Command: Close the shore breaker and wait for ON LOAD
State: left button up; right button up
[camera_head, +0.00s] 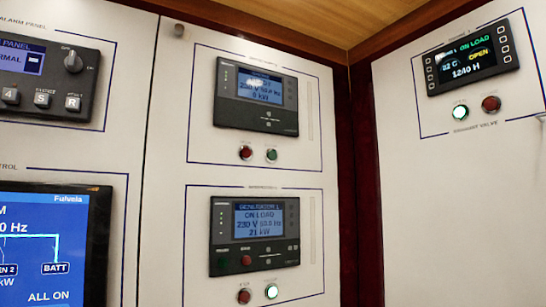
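No control that I can read as a shore breaker is in view. The upper controller (254,97) reads about 230 V, 50 Hz and 0 kW; its title is too small to read surely. Below it are a red button (246,152) and a dim green button (271,155). The lower controller (254,235) reads Generator 1, ON LOAD, 230 V, 50.0 Hz, 21 kW. Neither of my grippers shows.
At left are an alarm panel (50,75) and a blue screen (50,250) reading ALL ON.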

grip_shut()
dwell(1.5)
